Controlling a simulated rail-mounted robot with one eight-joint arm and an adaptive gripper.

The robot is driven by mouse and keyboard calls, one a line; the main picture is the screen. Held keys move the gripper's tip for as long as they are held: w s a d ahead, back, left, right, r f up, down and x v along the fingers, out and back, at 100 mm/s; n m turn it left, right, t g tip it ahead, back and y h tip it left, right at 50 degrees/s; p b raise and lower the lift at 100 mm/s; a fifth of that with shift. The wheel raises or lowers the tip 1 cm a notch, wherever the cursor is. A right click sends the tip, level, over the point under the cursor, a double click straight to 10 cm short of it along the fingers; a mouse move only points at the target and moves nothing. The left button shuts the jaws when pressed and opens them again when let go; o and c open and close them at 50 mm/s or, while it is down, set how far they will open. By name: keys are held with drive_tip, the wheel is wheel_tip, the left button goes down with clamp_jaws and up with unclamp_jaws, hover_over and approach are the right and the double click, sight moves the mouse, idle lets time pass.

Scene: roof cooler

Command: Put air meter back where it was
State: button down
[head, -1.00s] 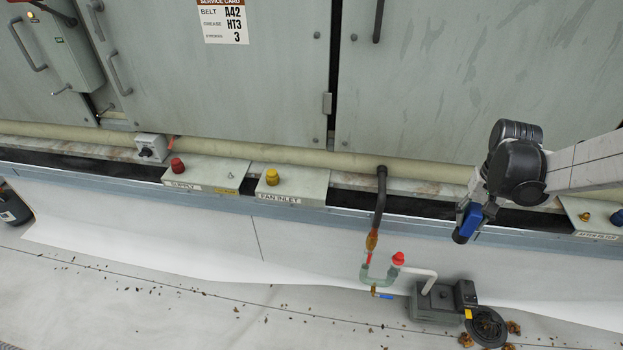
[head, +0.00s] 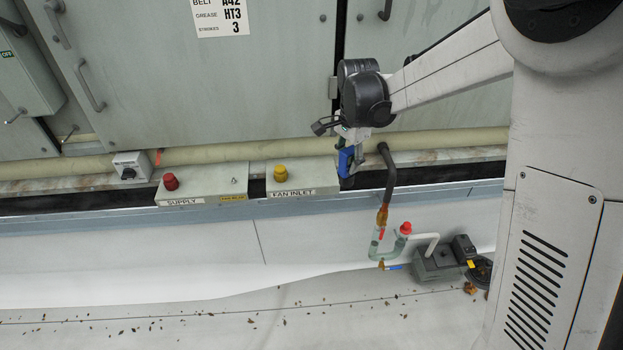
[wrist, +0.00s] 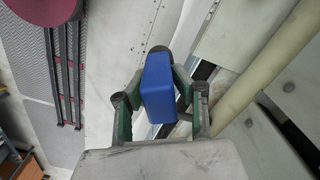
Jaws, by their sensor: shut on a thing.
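The blue air meter (head: 346,160), with a dark end, is held by my gripper (head: 352,148) just right of the FAN INLET box, in front of the ledge. In the wrist view the blue meter body (wrist: 158,88) sits between the green-lined fingers of my gripper (wrist: 160,82), which are shut on it. A dark rounded end shows beyond the blue body. The meter appears clear of the ledge, though the head view does not settle the gap. Its display face is not visible.
The FAN INLET box (head: 301,175) has a yellow cap, and the SUPPLY box (head: 200,184) a red one. A dark drain pipe (head: 389,178) stands close right of the meter. A beige pipe (head: 230,153) runs behind. A grey pump (head: 438,264) stands on the floor.

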drive_tip(key=w+a+r+m+b, duration=0.1)
drive_tip(key=a+m, duration=0.5)
drive_tip(key=a, duration=0.2)
drive_tip(key=shift+w+a+f+b, duration=0.25)
drive_tip(key=shift+w+a+f, duration=0.05)
drive_tip(key=shift+w+f, duration=1.6)
drive_tip(key=shift+w+a+f+b, duration=0.25)
drive_tip(key=shift+w+f, duration=1.5)
drive_tip(key=shift+w, duration=0.3)
drive_tip(key=shift+w+a+f+b, duration=0.25)
drive_tip(key=shift+w+a+f, duration=0.05)
drive_tip(key=shift+w+f, duration=1.6)
drive_tip(key=c, duration=1.4)
unclamp_jaws()
drive_tip(key=shift+c, duration=0.2)
